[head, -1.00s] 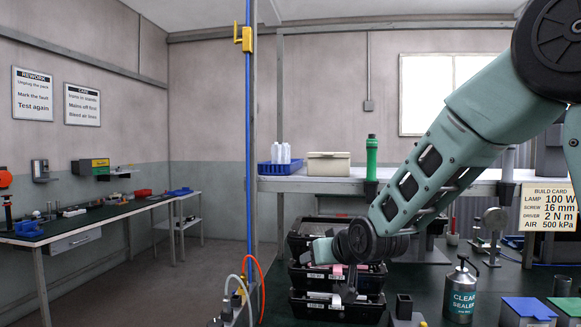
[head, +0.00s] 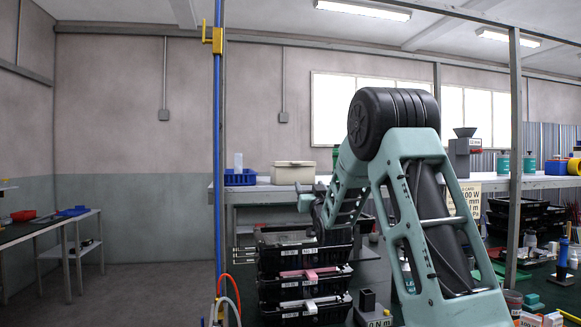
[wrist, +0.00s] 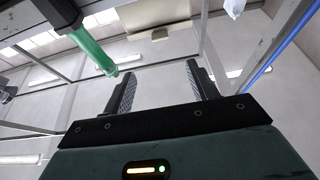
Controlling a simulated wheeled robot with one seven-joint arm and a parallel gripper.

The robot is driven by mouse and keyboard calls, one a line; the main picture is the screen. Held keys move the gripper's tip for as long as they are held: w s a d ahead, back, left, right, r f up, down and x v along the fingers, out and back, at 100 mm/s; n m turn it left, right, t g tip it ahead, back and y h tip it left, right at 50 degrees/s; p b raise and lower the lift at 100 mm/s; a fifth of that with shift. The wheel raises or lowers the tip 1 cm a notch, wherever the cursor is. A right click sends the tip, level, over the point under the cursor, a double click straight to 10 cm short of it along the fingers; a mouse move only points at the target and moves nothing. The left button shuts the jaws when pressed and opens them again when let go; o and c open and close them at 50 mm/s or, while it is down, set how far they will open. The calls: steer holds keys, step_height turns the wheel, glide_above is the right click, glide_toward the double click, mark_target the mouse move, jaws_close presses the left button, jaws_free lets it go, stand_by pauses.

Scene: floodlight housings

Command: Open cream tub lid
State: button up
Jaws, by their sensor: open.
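The cream tub (head: 293,172) stands on the back shelf, right of the blue crate, with its lid appearing shut. My gripper (wrist: 159,70) is open in the wrist view, with nothing between its two dark fingers. That view is tilted over, and a tan shape at its top edge, beyond the fingers, appears to be the tub (wrist: 150,14). In the head view my wrist is in front of and below the shelf edge, slightly right of the tub and apart from it. My fingers are hard to make out there.
The blue crate (head: 240,178) with white bottles is left of the tub. A green cylinder (wrist: 92,46) shows in the wrist view. Stacked black bins (head: 304,285) stand below my wrist. A blue upright pole (head: 218,150) is at the left.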

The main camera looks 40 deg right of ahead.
mark_target(298, 165)
steer(key=p+x, duration=0.7)
steer(key=x, duration=0.9)
steer(key=shift+w, duration=0.25)
